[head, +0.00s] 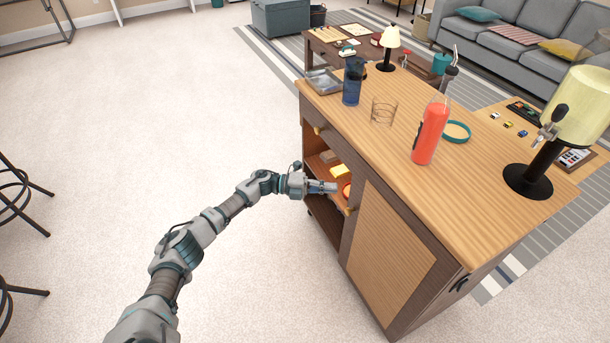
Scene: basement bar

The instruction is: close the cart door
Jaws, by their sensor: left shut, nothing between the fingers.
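The wooden cart (330,90) stands right of centre with its front side facing left. A door panel (390,250) with a light insert and dark frame covers the nearer part of that side. A small knob (349,209) shows by its far edge. The farther part is an open compartment (318,155) with items on shelves. I cannot tell whether another door is swung out of sight. My left gripper (334,187) is shut and empty, in front of the opening near the panel's far edge. Contact cannot be told. My right gripper is out of view.
On the cart top stand a red bottle (430,132), a blue cup (352,88), a glass (382,112), a metal tray (322,82) and a lamp (570,115). Stool legs (22,195) are at far left. The carpet (150,130) between is clear.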

